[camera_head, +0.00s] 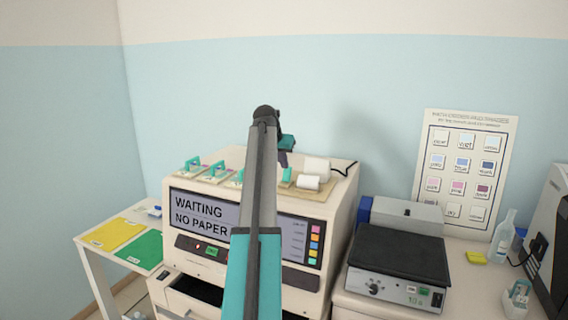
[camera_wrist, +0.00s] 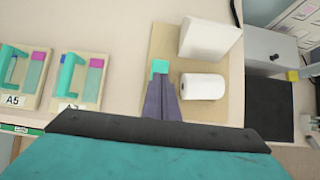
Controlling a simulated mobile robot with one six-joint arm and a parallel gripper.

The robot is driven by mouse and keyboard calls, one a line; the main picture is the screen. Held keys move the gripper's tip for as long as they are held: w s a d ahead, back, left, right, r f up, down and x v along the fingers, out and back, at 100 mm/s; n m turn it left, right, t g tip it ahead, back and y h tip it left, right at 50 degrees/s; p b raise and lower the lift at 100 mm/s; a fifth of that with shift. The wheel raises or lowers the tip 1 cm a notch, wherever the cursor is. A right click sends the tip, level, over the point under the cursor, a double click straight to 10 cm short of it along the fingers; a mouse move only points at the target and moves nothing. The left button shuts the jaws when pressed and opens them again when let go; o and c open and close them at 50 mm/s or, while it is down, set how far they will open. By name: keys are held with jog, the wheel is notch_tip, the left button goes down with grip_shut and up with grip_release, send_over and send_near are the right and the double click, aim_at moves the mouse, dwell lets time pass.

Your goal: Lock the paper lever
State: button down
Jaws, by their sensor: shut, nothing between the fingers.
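The paper lever seems to be the small teal block (camera_wrist: 160,67) on a tan board (camera_wrist: 172,42) in the wrist view. In the head view a teal bit (camera_head: 286,175) shows at the board's left end, partly behind my arm. A white paper roll (camera_wrist: 202,87) lies right of the lever, and it also shows in the head view (camera_head: 308,182). My gripper (camera_wrist: 163,84) is shut and empty. Its fingertips appear just in front of the lever in the wrist view; I cannot tell whether they touch it. In the head view my gripper (camera_head: 283,160) is above the machine's top.
The cream machine (camera_head: 340,205) has a screen (camera_head: 200,211) reading "WAITING NO PAPER". A white block (camera_wrist: 210,38) stands behind the roll. Teal-handled slide holders (camera_wrist: 80,80) sit to the left. A black-topped device (camera_head: 400,255) stands to the right.

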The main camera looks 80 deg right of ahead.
notch_tip(320, 180, up, 11)
jog(key=a+b, duration=0.2)
jog(key=shift+w+r, duration=0.15)
jog(key=shift+r, duration=0.05)
dwell(1.0)
jog(key=shift+a, duration=0.1)
dwell(0.4)
